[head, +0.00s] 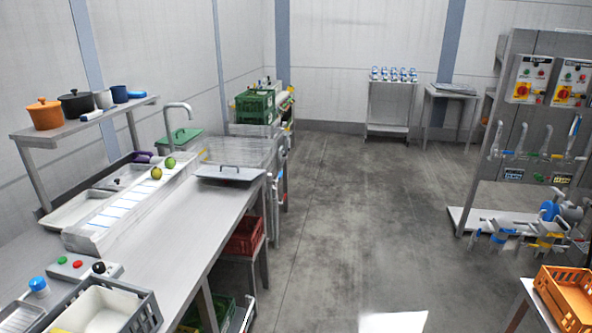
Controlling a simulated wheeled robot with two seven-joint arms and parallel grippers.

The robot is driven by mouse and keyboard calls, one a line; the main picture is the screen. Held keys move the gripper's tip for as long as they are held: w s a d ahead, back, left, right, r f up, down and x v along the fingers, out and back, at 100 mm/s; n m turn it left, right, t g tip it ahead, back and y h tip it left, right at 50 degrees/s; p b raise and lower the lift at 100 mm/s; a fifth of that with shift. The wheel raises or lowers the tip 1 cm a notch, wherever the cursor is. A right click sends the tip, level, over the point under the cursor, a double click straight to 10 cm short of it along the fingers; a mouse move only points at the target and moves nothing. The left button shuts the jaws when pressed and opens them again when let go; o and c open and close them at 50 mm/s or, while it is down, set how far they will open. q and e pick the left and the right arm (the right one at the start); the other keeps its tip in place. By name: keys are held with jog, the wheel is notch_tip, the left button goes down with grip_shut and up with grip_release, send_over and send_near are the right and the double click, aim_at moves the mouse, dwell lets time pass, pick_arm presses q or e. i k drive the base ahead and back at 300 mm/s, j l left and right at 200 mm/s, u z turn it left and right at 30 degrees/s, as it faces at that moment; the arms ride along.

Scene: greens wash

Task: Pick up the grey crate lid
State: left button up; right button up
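The grey crate lid (222,176) appears to be the flat grey panel with a dark handle near the far right end of the long metal counter (196,222). It lies close to the counter's right edge, in front of a see-through box or rack (240,150). Neither of my grippers is in the head view, so whether they are open or shut does not show.
Green and yellow round items (163,168) sit left of the lid. A red crate (245,236) is below the counter. An orange crate (568,298) stands at the lower right. Valves and a control panel (548,82) are at right. The middle floor is clear.

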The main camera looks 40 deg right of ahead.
aim_at(236, 174)
jog(key=z, duration=0.7)
jog(key=i+l+u, duration=0.1)
jog(key=u, duration=0.3)
jog(key=l+u, duration=0.1)
jog(key=u, duration=0.25)
jog(key=i+l+u, duration=0.1)
jog(key=u, duration=0.3)
jog(key=l+u, duration=0.15)
jog(key=u, duration=0.2)
jog(key=l+u, duration=0.2)
jog(key=l, duration=0.4)
jog(key=i+l+u, duration=0.1)
jog(key=l+u, duration=0.15)
jog(key=l, duration=0.4)
jog(key=l+u, duration=0.2)
jog(key=l, duration=0.4)
jog(key=k+l+u, duration=0.2)
jog(key=l, duration=0.4)
jog(key=l+u, duration=0.25)
jog(key=l, duration=0.4)
